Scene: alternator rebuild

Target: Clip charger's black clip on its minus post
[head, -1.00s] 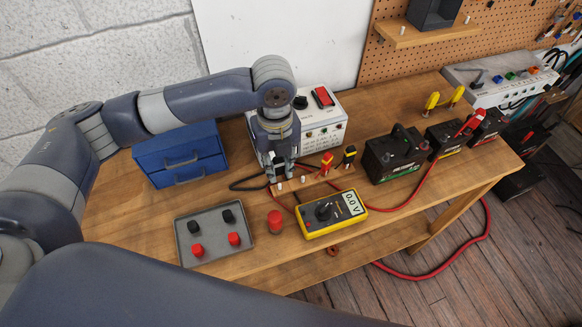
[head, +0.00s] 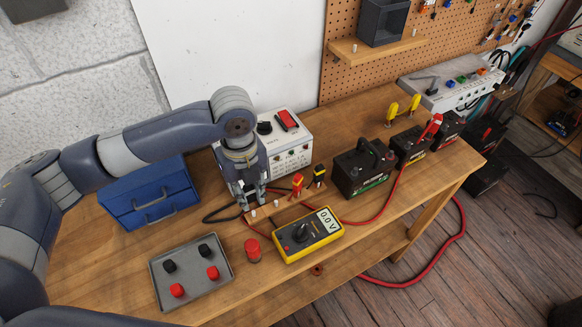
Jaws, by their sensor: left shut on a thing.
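The charger (head: 291,147) is a pale box with a red switch, standing at the back of the bench. In front of it a wooden strip (head: 289,203) carries small metal posts, one bare post (head: 253,213) by my fingertips and another (head: 277,203) to its right. My left gripper (head: 250,201) points down just behind the strip, shut on what looks like the black clip, mostly hidden by the fingers. I cannot tell whether the clip touches a post. My right gripper is not in view.
A yellow meter (head: 308,236) reading 0.0 V, a red cap (head: 253,250) and a grey tray (head: 219,286) lie in front.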

